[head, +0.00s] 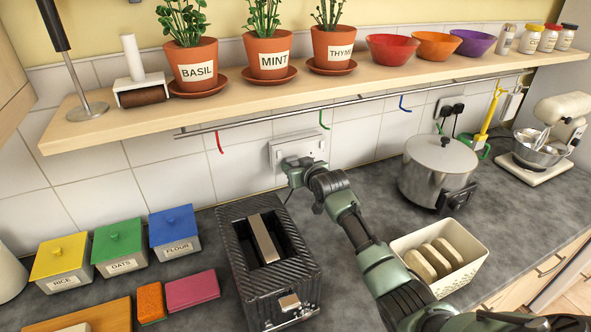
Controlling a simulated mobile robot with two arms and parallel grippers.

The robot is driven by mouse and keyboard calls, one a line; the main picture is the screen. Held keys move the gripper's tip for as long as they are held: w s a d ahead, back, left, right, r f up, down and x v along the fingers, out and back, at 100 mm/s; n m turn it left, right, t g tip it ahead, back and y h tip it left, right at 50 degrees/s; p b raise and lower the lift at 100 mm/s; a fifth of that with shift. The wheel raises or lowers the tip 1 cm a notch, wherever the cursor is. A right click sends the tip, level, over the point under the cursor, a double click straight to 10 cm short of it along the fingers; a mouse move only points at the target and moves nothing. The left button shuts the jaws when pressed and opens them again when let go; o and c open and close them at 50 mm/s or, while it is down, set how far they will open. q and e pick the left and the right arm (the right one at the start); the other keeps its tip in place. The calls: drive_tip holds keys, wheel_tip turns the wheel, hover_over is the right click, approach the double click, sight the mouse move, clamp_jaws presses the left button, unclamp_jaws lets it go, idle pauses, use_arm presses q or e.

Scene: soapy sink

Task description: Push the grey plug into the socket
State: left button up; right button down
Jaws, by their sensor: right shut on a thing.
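The white wall socket (297,147) is on the tiled wall behind the black toaster (246,278). My right gripper (291,167) is at the lower left part of the socket, shut on the grey plug. The plug is almost wholly hidden by the gripper, so I cannot tell whether it touches the socket or how deep it sits. My right arm reaches in from the lower right, passing right of the toaster. My left gripper is not in view.
A metal pot (437,172) and a cream basket with bread (472,285) stand right of my arm. Rice, oats and flour boxes (117,247) stand left of the toaster. A rail (350,103) with hooks and a wooden shelf (330,90) with potted herbs are above the socket.

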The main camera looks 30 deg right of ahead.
drive_tip(key=shift+r, duration=0.2)
drive_tip(key=c, duration=1.3)
unclamp_jaws()
drive_tip(key=shift+w, duration=0.1)
drive_tip(key=o, duration=0.5)
drive_tip(key=shift+o, duration=0.2)
drive_tip(key=shift+f, duration=0.15)
drive_tip(key=shift+f, duration=0.1)
drive_tip(key=b+v, duration=0.1)
drive_tip(key=v, duration=0.6)
drive_tip(key=shift+s+b, duration=0.3)
drive_tip(key=shift+s, duration=0.05)
